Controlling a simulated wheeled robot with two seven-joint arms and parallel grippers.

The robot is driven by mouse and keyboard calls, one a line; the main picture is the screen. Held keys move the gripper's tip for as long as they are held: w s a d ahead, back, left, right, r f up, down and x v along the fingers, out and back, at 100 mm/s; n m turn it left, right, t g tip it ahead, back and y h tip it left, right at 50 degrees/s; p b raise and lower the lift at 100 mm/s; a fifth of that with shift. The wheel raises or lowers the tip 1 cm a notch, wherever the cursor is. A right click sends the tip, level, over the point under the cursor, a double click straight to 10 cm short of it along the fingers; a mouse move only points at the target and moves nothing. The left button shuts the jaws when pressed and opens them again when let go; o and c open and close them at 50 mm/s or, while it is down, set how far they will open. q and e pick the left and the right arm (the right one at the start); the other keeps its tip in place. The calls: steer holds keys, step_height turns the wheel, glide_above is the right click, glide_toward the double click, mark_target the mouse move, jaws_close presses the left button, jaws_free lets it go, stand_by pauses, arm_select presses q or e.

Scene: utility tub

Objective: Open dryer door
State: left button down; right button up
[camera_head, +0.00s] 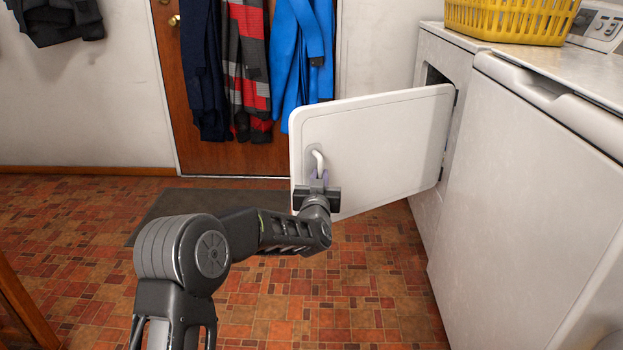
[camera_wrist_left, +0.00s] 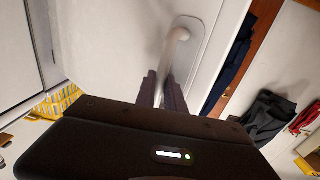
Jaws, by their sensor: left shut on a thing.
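The dryer door (camera_head: 385,135) is a white panel standing wide open, swung out to the left from its hinge side on the dryer (camera_head: 440,60). Part of the dark dryer opening shows behind the hinge edge. The door's white handle (camera_head: 318,160) is near its free left edge. My left gripper (camera_head: 318,178) is shut on the handle. In the left wrist view the handle (camera_wrist_left: 176,45) runs down between the gripper fingers (camera_wrist_left: 162,90), with the door face (camera_wrist_left: 120,45) behind it. My right gripper is not in view.
A white washer (camera_head: 530,150) stands at the right, nearer than the dryer. A yellow basket (camera_head: 510,20) sits on top of the dryer. A wooden door (camera_head: 170,90) with hanging clothes (camera_head: 250,70) is behind. A dark mat (camera_head: 170,203) lies on the open tiled floor.

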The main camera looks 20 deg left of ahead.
arm_select(q)
steer(key=shift+d, duration=0.35)
steer(key=c, duration=1.6)
jaws_free()
steer(key=shift+w, duration=0.15)
steer(key=shift+o, duration=0.8)
steer(key=shift+a, duration=0.1)
steer(key=p+v, duration=0.2)
steer(key=v, duration=0.6)
